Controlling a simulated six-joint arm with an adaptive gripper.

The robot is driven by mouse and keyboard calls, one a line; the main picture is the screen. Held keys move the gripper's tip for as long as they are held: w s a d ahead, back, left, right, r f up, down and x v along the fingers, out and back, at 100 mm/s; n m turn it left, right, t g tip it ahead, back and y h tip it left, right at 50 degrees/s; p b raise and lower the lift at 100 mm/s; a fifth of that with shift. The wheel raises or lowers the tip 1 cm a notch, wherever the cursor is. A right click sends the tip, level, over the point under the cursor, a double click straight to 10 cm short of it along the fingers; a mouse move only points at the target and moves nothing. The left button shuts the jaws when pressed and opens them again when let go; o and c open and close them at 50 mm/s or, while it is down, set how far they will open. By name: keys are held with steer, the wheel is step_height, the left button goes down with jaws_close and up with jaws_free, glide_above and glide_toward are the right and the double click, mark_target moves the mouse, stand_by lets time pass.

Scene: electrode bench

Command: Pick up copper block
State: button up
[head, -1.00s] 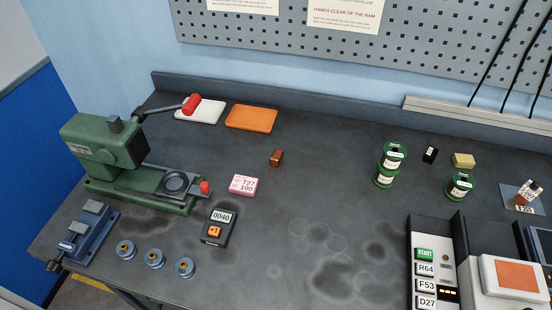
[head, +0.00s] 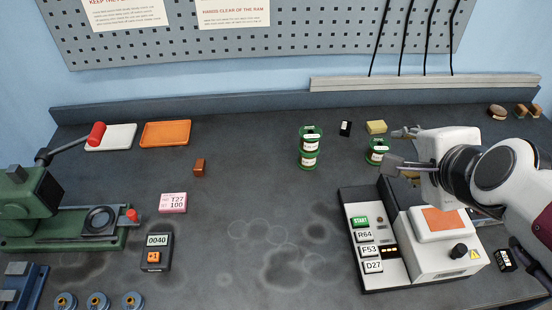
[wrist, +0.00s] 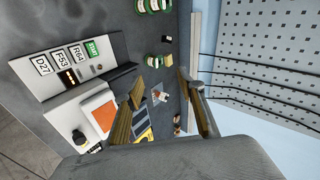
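A small brown, copper-coloured block (head: 199,167) stands on the dark bench, left of centre in the head view, below the orange tray. I cannot make it out in the wrist view. My gripper (head: 396,147) is at the right in the head view, over the white-and-grey machine area, far to the right of the block and apart from it. Its two fingers are spread, and the wrist view (wrist: 160,78) shows nothing held between them.
A white tray (head: 110,137) and an orange tray (head: 166,134) lie behind the block. A pink labelled box (head: 173,203) and a counter (head: 156,252) lie in front. Green spools (head: 310,148) stand to its right. The bench between block and spools is clear.

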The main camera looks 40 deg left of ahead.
steer(key=a+f+m+y, duration=0.2)
steer(key=a+m, duration=0.3)
steer(key=a, duration=1.1)
steer(key=m+t, duration=0.2)
steer(key=m, duration=0.8)
glide_above(198, 171)
steer(key=w+d, duration=0.5)
steer(key=d, duration=0.3)
step_height(198, 171, down, 11)
steer(key=s+a+f+m, duration=0.1)
steer(key=s+f, duration=0.1)
steer(key=s, duration=0.1)
steer(key=s+a+f+m, duration=0.1)
steer(key=s+f+m, duration=0.1)
steer(key=s+f, duration=0.1)
steer(key=s+a+f+m, duration=0.1)
steer(key=s+a+f, duration=0.1)
steer(key=shift+s+f+t, duration=0.3)
steer(key=shift+s+f, duration=0.1)
steer(key=shift+s+f+m, duration=0.3)
steer(key=shift+s+m, duration=0.1)
steer(key=shift+m, duration=0.1)
steer(key=shift+x, duration=1.35)
